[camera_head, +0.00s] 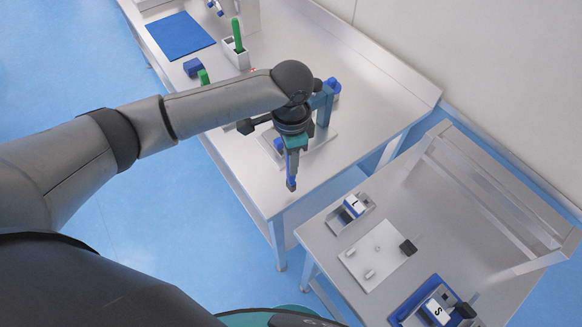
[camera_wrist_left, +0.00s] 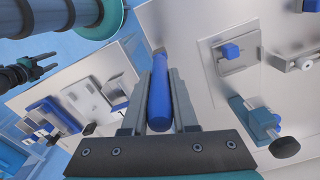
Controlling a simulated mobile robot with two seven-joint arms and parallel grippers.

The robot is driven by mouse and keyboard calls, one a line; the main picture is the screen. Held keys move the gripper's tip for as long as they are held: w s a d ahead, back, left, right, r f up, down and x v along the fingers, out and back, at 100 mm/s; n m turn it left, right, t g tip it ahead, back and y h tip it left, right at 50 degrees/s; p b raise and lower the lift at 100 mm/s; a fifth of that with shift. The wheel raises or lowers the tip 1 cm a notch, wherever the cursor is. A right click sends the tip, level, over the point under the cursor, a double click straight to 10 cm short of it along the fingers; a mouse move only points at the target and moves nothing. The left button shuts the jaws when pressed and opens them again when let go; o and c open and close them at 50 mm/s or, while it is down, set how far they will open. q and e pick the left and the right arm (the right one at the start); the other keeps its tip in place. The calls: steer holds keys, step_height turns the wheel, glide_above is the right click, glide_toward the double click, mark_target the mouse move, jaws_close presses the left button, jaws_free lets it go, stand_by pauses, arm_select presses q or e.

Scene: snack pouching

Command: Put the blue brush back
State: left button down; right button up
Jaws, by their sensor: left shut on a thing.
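My left gripper (camera_head: 291,182) is above the front end of the long metal table. It is shut on the blue brush (camera_wrist_left: 159,100); the brush's blue handle lies lengthwise between the two fingers in the left wrist view. In the head view only a little blue shows at the fingers, and the brush's far end is hard to make out. A white holder (camera_head: 236,57) with a green-handled thing (camera_head: 237,36) upright in it stands further back on the table.
A blue mat (camera_head: 180,36), a blue block (camera_head: 193,67) and a green item (camera_head: 203,77) lie toward the table's back. A blue-and-grey device (camera_head: 322,101) stands beside my left wrist. The lower table has trays marked L (camera_head: 354,205) and S (camera_head: 437,311) and a pale board (camera_head: 377,250).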

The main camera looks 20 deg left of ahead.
arm_select(q)
steer(key=shift+f, duration=1.85)
steer(key=shift+f, duration=0.15)
steer(key=c, duration=0.7)
jaws_free()
step_height(320, 180, up, 12)
steer(key=shift+r+p, duration=0.2)
steer(key=shift+p, duration=0.1)
